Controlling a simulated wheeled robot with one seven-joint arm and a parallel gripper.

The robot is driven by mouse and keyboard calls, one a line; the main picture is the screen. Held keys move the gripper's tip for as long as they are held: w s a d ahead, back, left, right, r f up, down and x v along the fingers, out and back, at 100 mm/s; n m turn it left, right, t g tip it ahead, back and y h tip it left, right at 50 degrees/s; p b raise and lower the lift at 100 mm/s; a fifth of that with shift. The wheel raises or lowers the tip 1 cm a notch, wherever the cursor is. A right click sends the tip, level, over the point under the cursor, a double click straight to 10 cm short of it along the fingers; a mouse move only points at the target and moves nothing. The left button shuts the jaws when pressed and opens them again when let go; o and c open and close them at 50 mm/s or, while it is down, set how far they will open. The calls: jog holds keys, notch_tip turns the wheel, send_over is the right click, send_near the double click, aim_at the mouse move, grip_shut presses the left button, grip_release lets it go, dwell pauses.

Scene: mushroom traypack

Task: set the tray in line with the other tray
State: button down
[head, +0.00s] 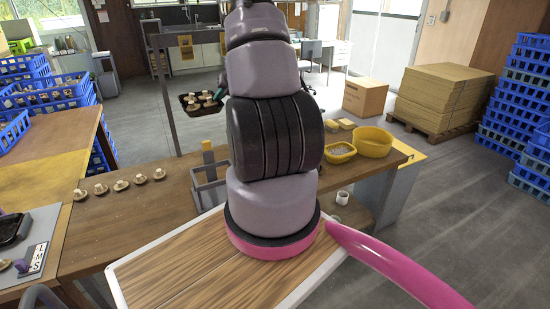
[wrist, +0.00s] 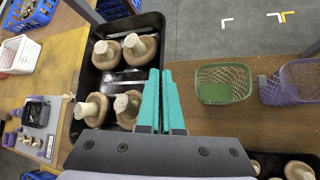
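A black tray (wrist: 98,72) holding several brown-capped mushrooms fills the left of the wrist view. My gripper (wrist: 160,74) has its teal fingers close together on the tray's right wall, gripping it. In the head view the tray (head: 202,111) hangs level beyond the table's far edge, left of my arm. My gripper is mostly hidden there behind my arm. A second dark tray (wrist: 262,158) with mushrooms is partly visible at the lower right of the wrist view, cut off by the frame and my gripper body.
A green basket (wrist: 224,84) and a purple basket (wrist: 300,80) stand right of my fingers. The wooden table (head: 150,215) carries a row of several mushrooms (head: 121,185) at left and yellow containers (head: 372,142) at right. Blue crates (head: 50,95) stand at left.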

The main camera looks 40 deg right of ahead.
notch_tip(320, 180, down, 27)
jog(key=shift+f, duration=0.2)
dwell(0.3)
jog(key=c, duration=1.1)
grip_release()
jog(key=shift+f, duration=0.15)
